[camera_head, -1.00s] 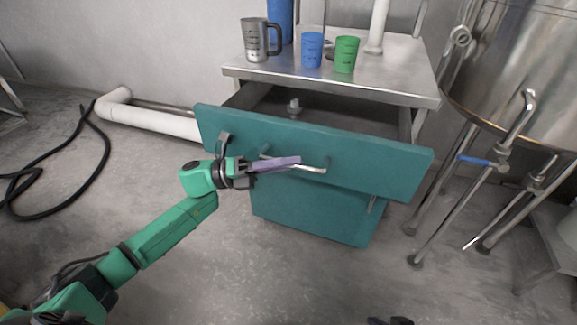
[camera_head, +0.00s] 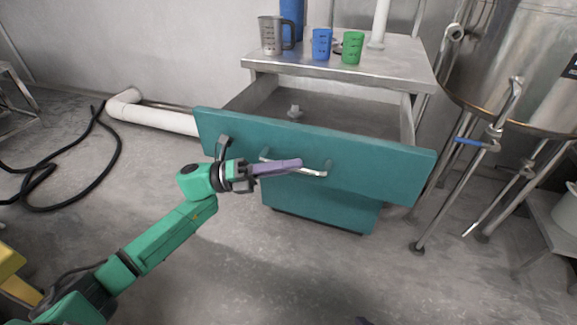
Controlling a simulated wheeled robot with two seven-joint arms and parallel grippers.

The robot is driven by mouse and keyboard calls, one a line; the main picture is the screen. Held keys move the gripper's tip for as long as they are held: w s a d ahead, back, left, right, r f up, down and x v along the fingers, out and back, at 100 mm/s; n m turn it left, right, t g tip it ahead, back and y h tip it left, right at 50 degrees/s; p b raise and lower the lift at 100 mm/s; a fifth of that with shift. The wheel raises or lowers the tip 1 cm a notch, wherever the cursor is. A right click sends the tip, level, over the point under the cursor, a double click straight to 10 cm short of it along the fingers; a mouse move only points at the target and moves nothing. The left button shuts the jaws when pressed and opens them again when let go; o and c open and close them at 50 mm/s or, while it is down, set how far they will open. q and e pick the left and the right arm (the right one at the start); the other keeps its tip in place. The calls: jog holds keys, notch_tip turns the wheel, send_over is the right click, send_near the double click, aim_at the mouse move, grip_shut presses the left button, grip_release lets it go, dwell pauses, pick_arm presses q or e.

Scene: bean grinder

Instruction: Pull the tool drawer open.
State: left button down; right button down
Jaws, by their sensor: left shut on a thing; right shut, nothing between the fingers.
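The tool drawer has a teal front (camera_head: 390,172) and stands well out of its metal cabinet, with its grey inside showing. A silver bar handle (camera_head: 313,173) is fixed across the front. My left gripper (camera_head: 298,164) comes in from the left, its purple fingers shut on the handle near the middle of the bar. The fingers hide part of the bar.
A metal mug (camera_head: 272,36), a blue cup (camera_head: 321,44) and a green cup (camera_head: 353,48) stand on the cabinet top. A metal-legged vessel stands to the right. The floor in front is clear.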

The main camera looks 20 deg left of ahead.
pick_arm(q)
jog(key=c, duration=0.8)
grip_release()
jog(key=shift+c, duration=0.2)
jog(key=shift+a, duration=0.1)
jog(key=v, duration=1.4)
jog(key=shift+s+a, duration=0.15)
jog(key=shift+a, duration=0.05)
jog(key=shift+f, duration=0.1)
